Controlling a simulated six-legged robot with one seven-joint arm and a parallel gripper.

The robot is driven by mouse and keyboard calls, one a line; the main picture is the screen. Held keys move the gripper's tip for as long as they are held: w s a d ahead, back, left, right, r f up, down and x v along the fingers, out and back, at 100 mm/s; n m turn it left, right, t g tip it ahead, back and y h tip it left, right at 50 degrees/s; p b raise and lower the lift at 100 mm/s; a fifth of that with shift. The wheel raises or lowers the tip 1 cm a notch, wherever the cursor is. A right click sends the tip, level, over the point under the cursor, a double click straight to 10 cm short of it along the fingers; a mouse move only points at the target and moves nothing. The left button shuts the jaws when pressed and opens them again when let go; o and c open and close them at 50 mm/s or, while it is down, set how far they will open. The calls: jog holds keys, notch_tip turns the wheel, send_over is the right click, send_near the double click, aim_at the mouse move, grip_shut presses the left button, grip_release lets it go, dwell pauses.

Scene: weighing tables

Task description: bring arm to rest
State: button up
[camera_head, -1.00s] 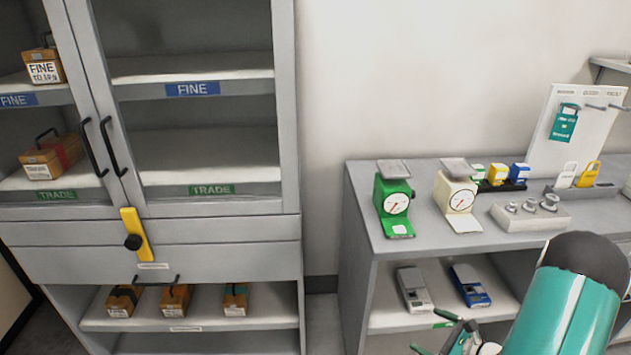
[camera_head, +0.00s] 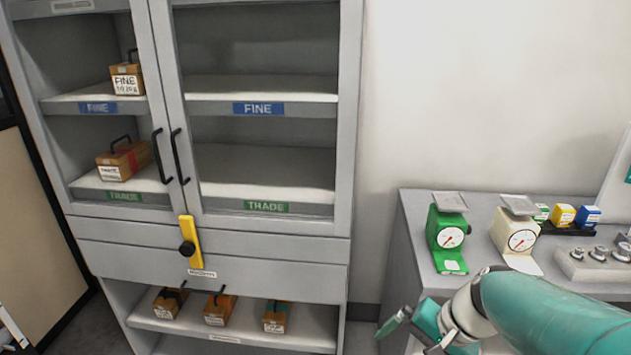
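My teal arm reaches in from the lower right in the head view. My gripper (camera_head: 408,333) is at its end, low in front of the side table and right of the cabinet. A teal finger shows, but the rest of the gripper is cut off by the bottom edge. I cannot tell whether it is open or shut, and no held object shows. The arm covers part of the side table's front and its lower shelf.
A grey glass-door cabinet (camera_head: 285,240) with wooden boxes (camera_head: 122,160) stands left, a yellow latch (camera_head: 190,243) on its front. The side table (camera_head: 415,214) carries a green scale (camera_head: 447,235), a cream scale (camera_head: 517,235) and metal weights (camera_head: 601,254). Bare wall lies between.

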jog(key=s+a+r+n+t+h, duration=0.1)
jog(key=s+r+n+t+h, duration=0.2)
jog(key=s+r+n, duration=0.3)
notch_tip(320, 180, up, 2)
jog(key=shift+s+a+r+h, duration=0.15)
jog(key=shift+a+h, duration=0.1)
jog(key=shift+h, duration=0.65)
